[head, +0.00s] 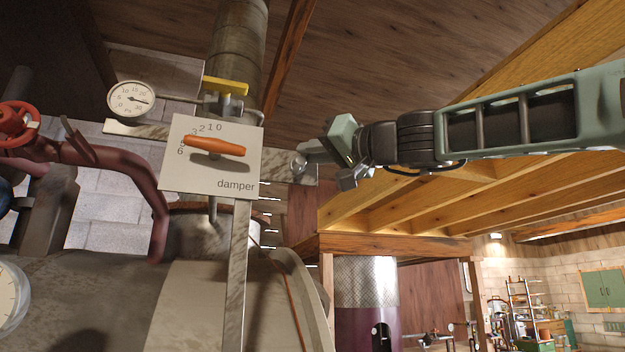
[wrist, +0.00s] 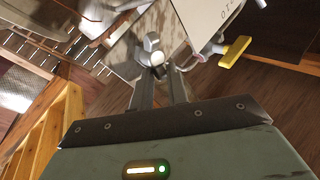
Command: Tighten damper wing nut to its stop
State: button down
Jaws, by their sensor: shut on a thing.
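The damper plate (head: 239,170) is a pale square with numbers and the word "damper". An orange handle (head: 214,146) lies across its face, close to level. The wing nut (head: 298,165) is a small grey metal piece at the flat bar just right of the plate. It also shows in the wrist view (wrist: 153,44), between the fingertips. My gripper (head: 306,160) reaches in from the right and is shut on the wing nut. In the wrist view its fingers (wrist: 157,76) close around it. The fingers hide part of the nut, so its seating cannot be told.
A yellow lever (head: 226,86) sits above the plate, near the flue pipe (head: 236,55). A round gauge (head: 131,99) and a red valve wheel (head: 17,122) are at the left. Wooden beams (head: 400,195) run below my arm. The still body (head: 90,300) fills the lower left.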

jog(key=m+t+b, duration=0.2)
jog(key=m+b, duration=0.1)
jog(key=b, duration=0.1)
jog(key=f+m+t+h+b, duration=0.1)
jog(key=m+t+b, duration=0.1)
jog(key=m+b, duration=0.2)
jog(key=shift+w+d+f, duration=0.1)
jog(key=shift+d+f, duration=0.05)
jog(key=shift+f, duration=0.05)
jog(key=shift+d+m+t+h+b, duration=0.1)
jog(key=shift+m+t+h+b, duration=0.3)
jog(key=shift+m+t+b, duration=0.55)
jog(key=shift+f+m+t+h, duration=0.2)
jog(key=shift+m+t+h, duration=0.4)
jog(key=shift+m, duration=0.75)
jog(key=shift+a+f+m+t+h+b, duration=0.1)
jog(key=shift+a+m+t+h+b, duration=0.15)
jog(key=shift+m+b, duration=0.4)
jog(key=shift+a+f+m+t+h, duration=0.1)
jog(key=shift+m+t+h, duration=0.35)
jog(key=shift+m+h, duration=0.65)
jog(key=shift+d+f+m+t+h, duration=0.15)
jog(key=shift+m+t+h, duration=0.45)
jog(key=shift+m, duration=0.95)
jog(key=shift+a+f+m+t+h, duration=0.15)
jog(key=shift+m+t+h, duration=0.1)
jog(key=shift+m+h, duration=0.95)
jog(key=shift+m, duration=0.3)
